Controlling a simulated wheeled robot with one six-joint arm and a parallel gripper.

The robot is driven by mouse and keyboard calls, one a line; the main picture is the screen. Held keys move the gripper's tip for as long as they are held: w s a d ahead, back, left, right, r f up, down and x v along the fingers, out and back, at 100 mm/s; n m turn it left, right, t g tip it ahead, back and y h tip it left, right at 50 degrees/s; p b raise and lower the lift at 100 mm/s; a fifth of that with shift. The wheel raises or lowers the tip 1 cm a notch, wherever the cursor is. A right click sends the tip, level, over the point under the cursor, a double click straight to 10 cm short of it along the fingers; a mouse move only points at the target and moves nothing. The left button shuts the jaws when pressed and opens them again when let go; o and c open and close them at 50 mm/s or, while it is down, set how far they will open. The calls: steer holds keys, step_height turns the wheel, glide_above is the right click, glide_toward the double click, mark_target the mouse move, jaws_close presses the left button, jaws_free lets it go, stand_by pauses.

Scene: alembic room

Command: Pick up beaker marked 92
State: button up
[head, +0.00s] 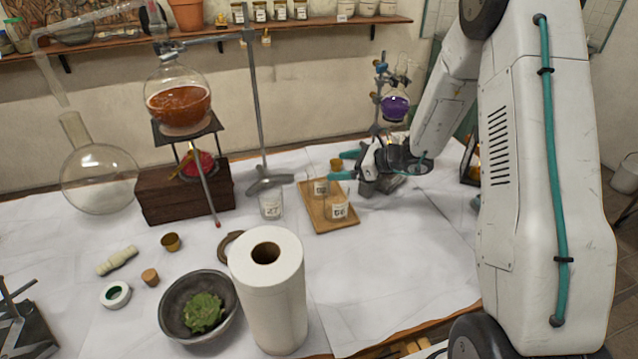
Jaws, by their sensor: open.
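Three small glass beakers with white labels stand on the table. One beaker (271,207) is on the white cloth left of a wooden tray (321,225). A second beaker (320,188) stands in the tray's left part, and a third beaker (338,209) stands nearer the front of the tray. The label numbers are too small to read surely, so I cannot tell which is 92. My gripper (345,165), with teal fingertips, is open and empty. It points left, near the tray's back right side, and appears above the table.
A paper towel roll (268,295) and a bowl with a green lump (200,305) stand in front. A metal stand (268,182) and a flask of orange liquid (179,102) are behind and left. A purple flask (395,106) stands behind my gripper. The cloth right of the tray is clear.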

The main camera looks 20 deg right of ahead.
mark_target(309, 170)
steer(key=x, duration=0.6)
steer(key=shift+s+a, duration=0.2)
steer(key=shift+s, duration=0.05)
steer(key=c, duration=1.3)
steer(key=shift+r, duration=0.1)
steer(key=shift+c, duration=0.2)
